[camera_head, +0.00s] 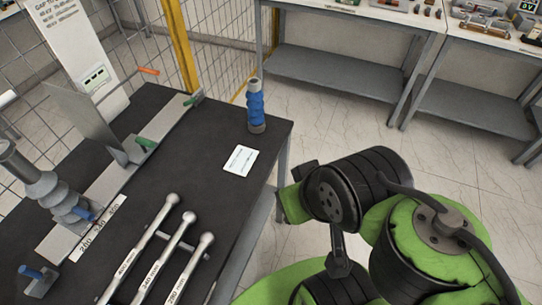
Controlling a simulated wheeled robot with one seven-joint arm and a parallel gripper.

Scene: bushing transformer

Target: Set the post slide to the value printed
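A long grey rail (112,180) runs across the left of the dark table. A tilted grey plate (85,122) stands upright on it, with a green handle (145,143) beside its foot. I cannot tell for sure which part is the post slide. A grey ribbed post (40,184) leans at the left, with a blue knob (84,214) near its foot. A white scale strip (98,229) lies along the rail and seems to read 280, 340 and 400. A white board (75,42) with printed text, partly cut off, stands behind. My gripper is not in view.
Three ball-ended rods (160,262) with number labels lie at the front. A blue ribbed bushing (256,108) and a white card (240,161) are near the table's right edge. A wire fence with a yellow post (181,45) stands behind. Grey benches (345,70) stand beyond open floor.

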